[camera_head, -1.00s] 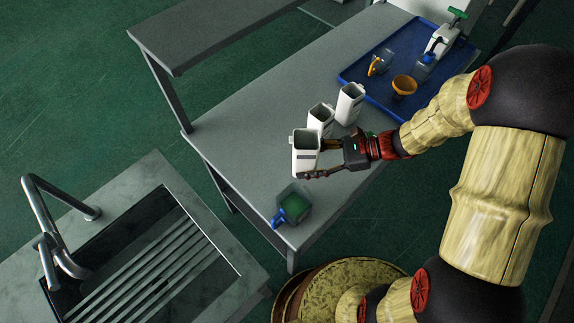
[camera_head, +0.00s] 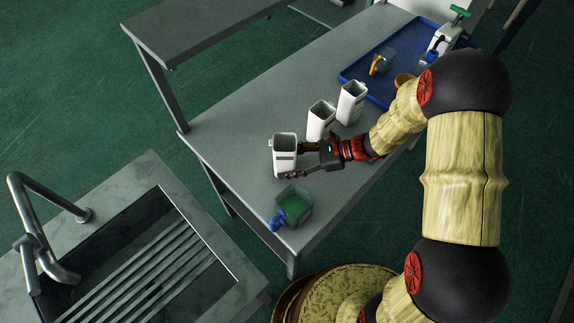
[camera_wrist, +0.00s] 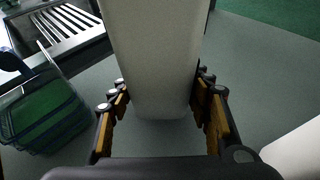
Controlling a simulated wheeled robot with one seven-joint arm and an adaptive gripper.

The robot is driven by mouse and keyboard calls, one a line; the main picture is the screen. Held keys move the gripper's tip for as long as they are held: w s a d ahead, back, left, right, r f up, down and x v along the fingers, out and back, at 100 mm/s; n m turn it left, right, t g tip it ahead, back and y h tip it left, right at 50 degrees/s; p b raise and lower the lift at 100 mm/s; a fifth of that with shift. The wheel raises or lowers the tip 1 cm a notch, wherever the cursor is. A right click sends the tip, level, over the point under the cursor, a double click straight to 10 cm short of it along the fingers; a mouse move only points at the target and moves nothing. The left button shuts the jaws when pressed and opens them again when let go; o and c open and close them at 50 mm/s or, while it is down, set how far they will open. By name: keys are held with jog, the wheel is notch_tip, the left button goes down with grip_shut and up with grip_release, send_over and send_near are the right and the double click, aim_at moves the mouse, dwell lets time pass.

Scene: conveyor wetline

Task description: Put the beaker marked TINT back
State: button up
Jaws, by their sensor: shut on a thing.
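Three tall white open-topped beakers are in the head view; no lettering is legible, so I cannot tell which is marked TINT. My gripper (camera_head: 300,161) is shut around the leftmost white beaker (camera_head: 285,146), which is upright. In the wrist view the held beaker (camera_wrist: 152,60) stands between the two fingers. I cannot tell whether its base touches the table. The middle beaker (camera_head: 318,124) and the far beaker (camera_head: 350,105) stand on the grey table (camera_head: 240,130), to the right of the held one.
A clear container with green contents (camera_head: 295,206) and a blue handle is near the table's front corner. A sink (camera_head: 150,265) is at lower left.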

jog(key=shift+f, duration=0.3)
jog(key=shift+f, duration=0.15)
jog(key=o, duration=1.5)
